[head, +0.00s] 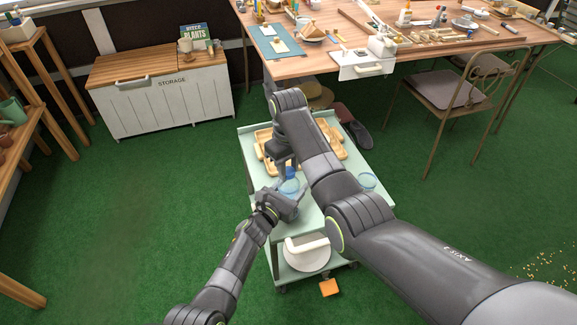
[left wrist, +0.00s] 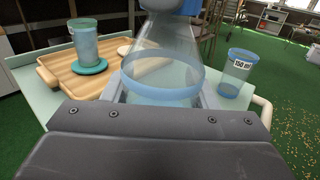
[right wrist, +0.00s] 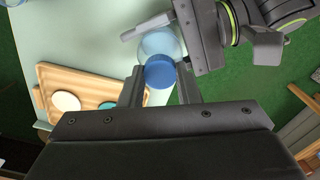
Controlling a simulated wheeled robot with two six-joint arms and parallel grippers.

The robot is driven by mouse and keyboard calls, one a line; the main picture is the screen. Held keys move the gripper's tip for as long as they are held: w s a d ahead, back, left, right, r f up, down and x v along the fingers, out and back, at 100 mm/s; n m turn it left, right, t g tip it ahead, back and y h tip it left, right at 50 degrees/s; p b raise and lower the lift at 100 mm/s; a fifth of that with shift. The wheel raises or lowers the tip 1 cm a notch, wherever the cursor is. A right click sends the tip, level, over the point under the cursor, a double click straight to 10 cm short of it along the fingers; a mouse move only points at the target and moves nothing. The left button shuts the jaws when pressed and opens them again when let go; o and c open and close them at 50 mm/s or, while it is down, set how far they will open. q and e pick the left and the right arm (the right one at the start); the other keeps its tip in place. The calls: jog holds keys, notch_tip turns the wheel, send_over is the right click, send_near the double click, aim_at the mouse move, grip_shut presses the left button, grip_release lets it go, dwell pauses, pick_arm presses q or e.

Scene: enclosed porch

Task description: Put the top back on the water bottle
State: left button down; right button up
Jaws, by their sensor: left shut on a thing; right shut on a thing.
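The water bottle (head: 290,188) is clear blue and stands upright over the pale green cart. My left gripper (head: 297,200) is shut around its body; in the left wrist view the bottle (left wrist: 162,75) fills the space between the jaws. My right gripper (head: 287,169) comes from above and is shut on the blue top (head: 292,173). In the right wrist view the top (right wrist: 159,73) sits between the fingertips, with the bottle (right wrist: 161,44) right behind it. I cannot tell whether the top touches the bottle's neck.
The cart (head: 252,150) carries a wooden tray (left wrist: 62,76) with a cup (left wrist: 84,45) on a teal disc. A measuring cup (left wrist: 236,72) stands on the cart, right of the bottle. A cluttered workbench (head: 300,66) and a storage chest (head: 165,105) are behind.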

jog(key=m, duration=0.3)
jog(key=shift+m, duration=0.3)
jog(key=m, duration=0.4)
jog(key=o, duration=1.1)
jog(key=shift+r, duration=2.25)
jog(key=shift+c, duration=0.3)
notch_tip(320, 180, up, 2)
jog(key=n, duration=0.6)
jog(key=r+n, duration=0.1)
jog(key=shift+r+n, duration=0.25)
jog(key=shift+n, duration=0.15)
